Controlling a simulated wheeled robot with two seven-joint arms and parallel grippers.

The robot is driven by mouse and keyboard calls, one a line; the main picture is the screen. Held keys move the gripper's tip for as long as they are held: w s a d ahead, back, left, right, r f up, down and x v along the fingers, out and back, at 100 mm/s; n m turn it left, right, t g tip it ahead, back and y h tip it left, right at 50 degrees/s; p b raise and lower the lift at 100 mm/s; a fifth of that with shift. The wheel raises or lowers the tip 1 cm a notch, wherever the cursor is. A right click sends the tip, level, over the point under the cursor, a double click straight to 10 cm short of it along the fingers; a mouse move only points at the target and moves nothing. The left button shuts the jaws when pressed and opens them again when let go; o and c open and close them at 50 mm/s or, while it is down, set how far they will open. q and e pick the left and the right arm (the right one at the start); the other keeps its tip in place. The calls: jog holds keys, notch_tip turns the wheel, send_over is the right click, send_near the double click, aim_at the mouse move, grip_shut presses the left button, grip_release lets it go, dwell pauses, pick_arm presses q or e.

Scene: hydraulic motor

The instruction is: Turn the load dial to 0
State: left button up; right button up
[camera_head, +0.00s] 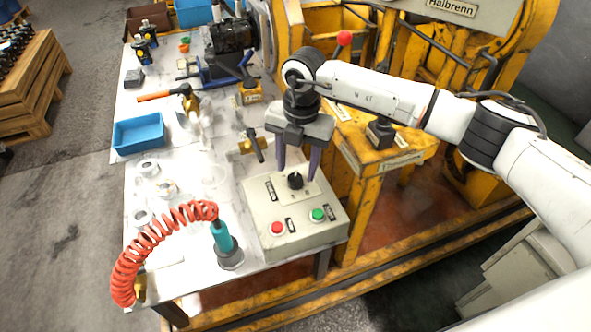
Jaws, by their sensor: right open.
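The load dial, a black knob (295,181), sits on the top face of a beige control box (302,236) at the table's front right corner. The box also carries a red button (277,228) and a green button (317,214). My right gripper (297,172) points down over the box, with its two purple fingers apart, one on each side of the knob. It is open, and I cannot tell whether a finger touches the knob. The dial's pointer and scale are too small to read. My left gripper is not in view.
A teal tool with a red coiled hose (165,235) stands left of the box. A blue tray (139,133), metal rings (149,167) and a hammer (167,94) lie on the white table. A yellow machine (365,165) stands close behind and to the right.

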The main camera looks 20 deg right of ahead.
aim_at(295, 178)
notch_tip(295, 178, down, 3)
jog(key=shift+r, duration=0.1)
jog(key=shift+a, duration=0.1)
jog(key=c, duration=1)
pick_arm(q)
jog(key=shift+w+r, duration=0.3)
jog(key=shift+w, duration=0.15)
pick_arm(e)
jog(key=shift+c, duration=0.2)
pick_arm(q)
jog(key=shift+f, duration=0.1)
pick_arm(e)
jog(key=shift+w, duration=0.1)
